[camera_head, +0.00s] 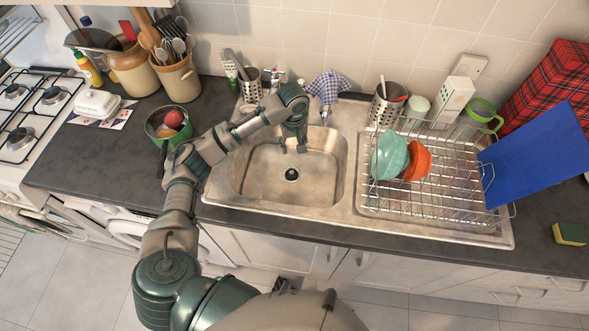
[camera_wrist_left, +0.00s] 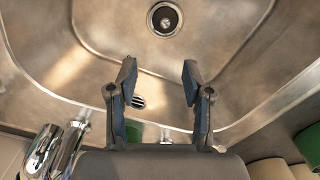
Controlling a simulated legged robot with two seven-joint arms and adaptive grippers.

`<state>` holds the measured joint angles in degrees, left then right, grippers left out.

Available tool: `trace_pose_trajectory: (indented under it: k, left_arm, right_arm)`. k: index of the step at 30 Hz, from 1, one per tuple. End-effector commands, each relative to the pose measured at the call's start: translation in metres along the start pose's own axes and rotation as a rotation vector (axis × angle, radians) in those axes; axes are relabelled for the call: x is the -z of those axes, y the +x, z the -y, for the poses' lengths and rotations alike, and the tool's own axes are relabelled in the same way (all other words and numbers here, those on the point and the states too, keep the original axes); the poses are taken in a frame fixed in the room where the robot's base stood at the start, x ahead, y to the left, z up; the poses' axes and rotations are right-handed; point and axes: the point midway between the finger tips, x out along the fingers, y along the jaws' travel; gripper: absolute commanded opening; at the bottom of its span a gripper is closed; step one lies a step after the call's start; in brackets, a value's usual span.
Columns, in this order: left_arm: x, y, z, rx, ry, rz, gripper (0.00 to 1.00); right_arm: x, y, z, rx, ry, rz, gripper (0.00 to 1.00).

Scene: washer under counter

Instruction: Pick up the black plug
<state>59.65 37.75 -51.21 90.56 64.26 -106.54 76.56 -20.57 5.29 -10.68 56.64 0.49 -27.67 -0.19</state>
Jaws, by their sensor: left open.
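The black plug (camera_head: 291,174) is a small dark disc with a light centre at the drain in the floor of the steel sink basin (camera_head: 262,190). In the left wrist view the plug (camera_wrist_left: 165,18) shows at the top, beyond the fingertips and apart from them. My left gripper (camera_head: 293,148) points down over the back part of the basin, a little behind the plug. In the left wrist view the gripper (camera_wrist_left: 158,67) is open, with nothing between its fingers. My right gripper is not in view.
The chrome tap (camera_wrist_left: 48,150) is close beside my left gripper. A wire dish rack (camera_head: 440,200) with a teal bowl (camera_head: 390,156) and an orange bowl (camera_head: 418,160) stands right of the basin. A green pot (camera_head: 157,123) is on the left counter. The basin floor is otherwise clear.

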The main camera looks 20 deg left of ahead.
Motion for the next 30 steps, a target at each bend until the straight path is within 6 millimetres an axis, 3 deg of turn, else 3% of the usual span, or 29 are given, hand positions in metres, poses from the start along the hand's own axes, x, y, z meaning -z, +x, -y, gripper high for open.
trace_pose_trajectory:
  k: [6, 12, 19, 30]
  left_arm:
    - [0.002, 0.058, 0.003, 0.005, -0.001, 0.006, 0.5]
    - [0.003, 0.096, 0.003, 0.002, -0.001, 0.006, 0.5]
    - [0.002, 0.114, 0.004, 0.002, -0.001, 0.004, 0.5]
    - [-0.003, 0.16, 0.009, 0.002, 0.0, 0.003, 0.5]
  right_arm:
    - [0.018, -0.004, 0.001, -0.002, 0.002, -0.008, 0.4]
    - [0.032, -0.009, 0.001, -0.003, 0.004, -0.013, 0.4]
    - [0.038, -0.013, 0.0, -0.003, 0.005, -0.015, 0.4]
    - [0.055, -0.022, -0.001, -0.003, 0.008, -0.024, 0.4]
